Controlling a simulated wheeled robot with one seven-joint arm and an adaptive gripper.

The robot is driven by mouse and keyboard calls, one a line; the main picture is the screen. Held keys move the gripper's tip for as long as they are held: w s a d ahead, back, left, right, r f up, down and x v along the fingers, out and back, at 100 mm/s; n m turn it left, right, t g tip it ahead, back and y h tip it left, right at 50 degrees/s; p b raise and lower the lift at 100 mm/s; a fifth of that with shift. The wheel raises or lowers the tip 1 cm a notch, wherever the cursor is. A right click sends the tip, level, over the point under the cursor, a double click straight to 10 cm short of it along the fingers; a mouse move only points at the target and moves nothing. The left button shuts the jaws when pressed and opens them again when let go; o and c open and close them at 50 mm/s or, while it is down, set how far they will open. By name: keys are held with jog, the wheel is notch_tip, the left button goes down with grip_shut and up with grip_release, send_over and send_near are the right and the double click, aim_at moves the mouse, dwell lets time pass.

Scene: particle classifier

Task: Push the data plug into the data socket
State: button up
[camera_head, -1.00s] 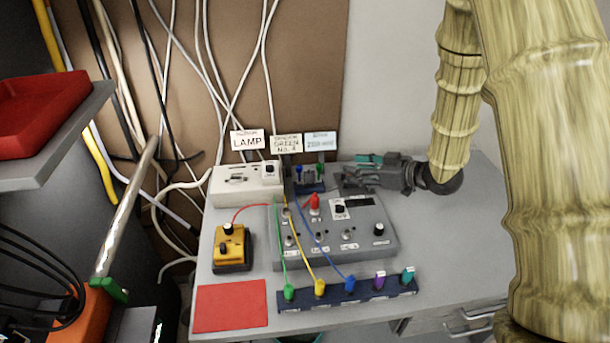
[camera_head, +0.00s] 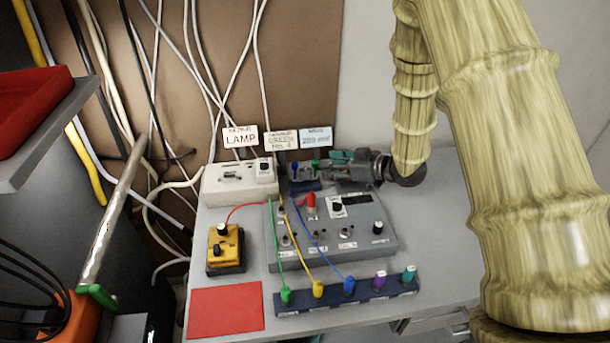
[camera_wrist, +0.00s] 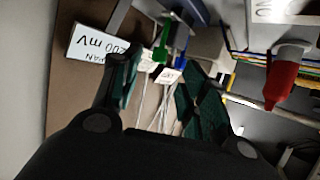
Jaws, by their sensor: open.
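A small dark-blue block (camera_head: 306,186) stands behind the grey control box, with a blue plug (camera_head: 294,171) and a green plug (camera_head: 315,167) upright in it. In the wrist view, the green plug (camera_wrist: 161,48) and blue plug (camera_wrist: 180,58) show beyond and between my fingers. My gripper (camera_head: 328,170) is open and empty, lying low from the right beside this block, close to the green plug. A red plug (camera_head: 311,203) stands on the grey control box (camera_head: 375,256). I cannot tell which plug or socket is the data one, as small labels are unreadable.
A front strip (camera_head: 300,305) holds several coloured plugs, some with wires to the control box. A white box (camera_head: 215,190) and a yellow box (camera_head: 226,262) stand left. Label cards (camera_head: 281,140) rise behind. A red mat (camera_head: 225,310) lies front left.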

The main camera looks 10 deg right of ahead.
aim_at(305, 176)
jog(key=shift+p+x, duration=0.55)
jog(key=shift+x, duration=1.7)
jog(key=shift+w, duration=0.1)
grip_shut()
